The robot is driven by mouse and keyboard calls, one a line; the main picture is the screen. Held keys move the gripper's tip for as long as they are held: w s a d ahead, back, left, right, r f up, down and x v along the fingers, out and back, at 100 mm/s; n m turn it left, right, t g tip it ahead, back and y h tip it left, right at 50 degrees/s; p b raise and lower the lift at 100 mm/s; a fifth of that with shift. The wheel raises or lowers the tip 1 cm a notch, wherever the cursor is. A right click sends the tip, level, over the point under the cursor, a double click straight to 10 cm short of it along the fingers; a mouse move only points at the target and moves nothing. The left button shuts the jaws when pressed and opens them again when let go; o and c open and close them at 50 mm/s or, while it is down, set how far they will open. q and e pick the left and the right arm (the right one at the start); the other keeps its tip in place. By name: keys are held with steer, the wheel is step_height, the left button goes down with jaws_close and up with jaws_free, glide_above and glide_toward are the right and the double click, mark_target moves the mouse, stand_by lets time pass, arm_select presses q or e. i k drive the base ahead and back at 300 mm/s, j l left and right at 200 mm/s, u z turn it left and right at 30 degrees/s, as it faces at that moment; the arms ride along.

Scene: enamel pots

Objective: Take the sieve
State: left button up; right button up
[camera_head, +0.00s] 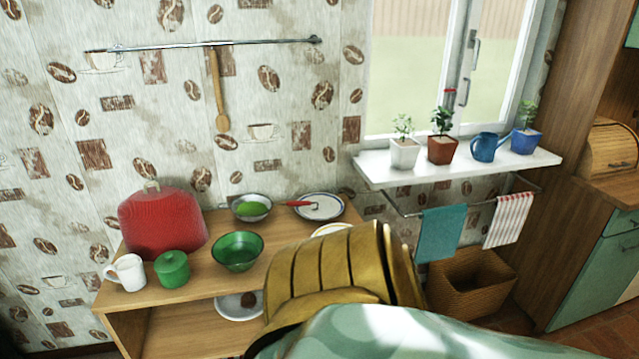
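I cannot pick out a sieve for certain. A round, pale, flat-looking piece with a dark rim (322,207) lies at the back right of the wooden shelf unit's top; a short red handle (299,203) points left from it. It may be the sieve, but its mesh is too small to tell. Just left of it stands a grey-rimmed round bowl with green inside (252,208). Neither of my grippers can be made out. A large gold ribbed shape and a pale green shape fill the lower middle and hide the unit's right front.
The wooden unit (205,277) also carries a red domed thing (162,225), a white mug (127,272), a green lidded pot (172,269) and a green bowl (238,251). A wooden spoon (218,95) hangs above. A plant sill (459,165) and wicker basket (470,283) are right.

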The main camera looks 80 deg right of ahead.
mark_target(250, 208)
steer(key=z, duration=2.8)
